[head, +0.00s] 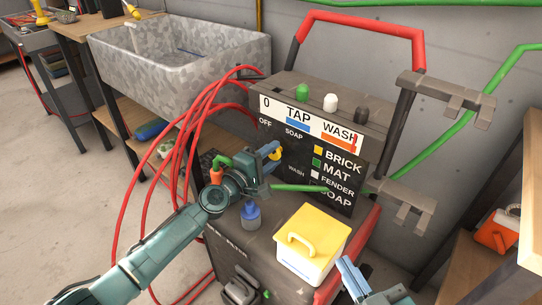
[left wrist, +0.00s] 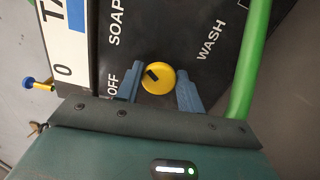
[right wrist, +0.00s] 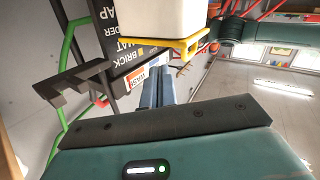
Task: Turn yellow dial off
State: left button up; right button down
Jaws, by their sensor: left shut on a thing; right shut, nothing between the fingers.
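The yellow dial (left wrist: 158,82) is on the dark front panel (left wrist: 178,30) of the wash cart, between the printed words OFF, SOAP and WASH. Its black pointer mark lies toward the upper left in the left wrist view, on the OFF and SOAP side. My left gripper (left wrist: 160,88) is shut on the dial, one blue finger on each side. In the head view the dial (head: 275,154) shows at my left fingertips, partly hidden by them. My right gripper (head: 347,275) is shut and empty beside the yellow-lidded box; it shows in the right wrist view (right wrist: 158,88).
The yellow-lidded white box (head: 313,243) and a blue bottle (head: 250,214) stand on the cart's lower top. Red hoses (head: 192,130) loop at the left. A green wand (head: 300,188) crosses before the panel. Grey brackets (head: 446,96) jut out right.

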dwell(0.4)
pick_arm(q)
jog(key=o, duration=1)
jog(key=shift+c, duration=0.2)
